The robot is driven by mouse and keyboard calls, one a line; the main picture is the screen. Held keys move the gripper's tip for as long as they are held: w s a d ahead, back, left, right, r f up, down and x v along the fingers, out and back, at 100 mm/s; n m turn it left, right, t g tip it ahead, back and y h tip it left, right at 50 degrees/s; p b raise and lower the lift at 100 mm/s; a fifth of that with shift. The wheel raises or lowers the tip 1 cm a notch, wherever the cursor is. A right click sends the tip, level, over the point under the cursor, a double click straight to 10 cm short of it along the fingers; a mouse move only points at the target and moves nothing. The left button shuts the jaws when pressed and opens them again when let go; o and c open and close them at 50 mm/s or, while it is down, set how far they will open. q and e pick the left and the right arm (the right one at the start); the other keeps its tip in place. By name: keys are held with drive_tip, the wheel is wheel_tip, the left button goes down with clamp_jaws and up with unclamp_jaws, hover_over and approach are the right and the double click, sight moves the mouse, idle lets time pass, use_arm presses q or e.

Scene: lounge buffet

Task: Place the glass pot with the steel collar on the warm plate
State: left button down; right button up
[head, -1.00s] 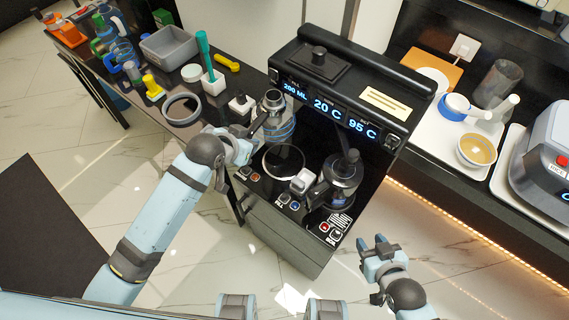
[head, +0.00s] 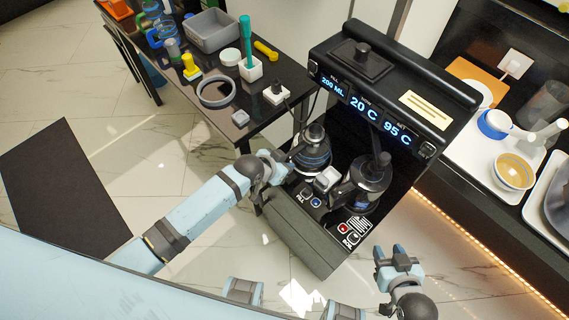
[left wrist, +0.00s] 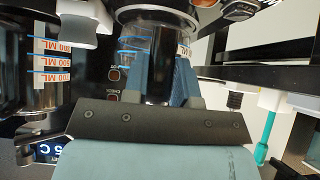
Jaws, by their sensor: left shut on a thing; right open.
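The glass pot with the steel collar (head: 313,154) is upright at the left bay of the black machine, with blue bands on its glass. My left gripper (head: 282,165) is shut on it from the front left. In the left wrist view the pot's glass (left wrist: 158,68) is between the blue fingers. The warm plate is hidden beneath the pot; I cannot tell whether the pot touches it. My right gripper (head: 391,257) is open and empty, low in front of the machine.
A second glass pot (head: 368,182) stands close by in the right bay; its measure marks show in the left wrist view (left wrist: 50,72). A white switch block (head: 327,178) sits between the bays. A side table (head: 262,113) with rings and tools is at the left.

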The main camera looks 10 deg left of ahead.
use_arm(q)
drive_tip(key=shift+f, duration=0.2)
drive_tip(key=c, duration=0.9)
unclamp_jaws()
drive_tip(key=shift+f, duration=0.1)
drive_tip(key=shift+r, duration=0.2)
drive_tip(key=v, duration=1.1)
drive_tip(key=s+a+f+n+t, duration=0.1)
drive_tip(key=s, duration=0.3)
drive_tip(key=s+a+f+n+t+y, duration=0.1)
drive_tip(key=s+f, duration=0.1)
drive_tip(key=s, duration=0.2)
drive_tip(key=s+a+f+n+t, duration=0.1)
drive_tip(key=s+a, duration=0.1)
drive_tip(key=s, duration=0.3)
drive_tip(key=shift+f+n+y, duration=0.3)
drive_tip(key=shift+n, duration=0.1)
drive_tip(key=shift+r+p, duration=0.1)
drive_tip(key=shift+p, duration=0.2)
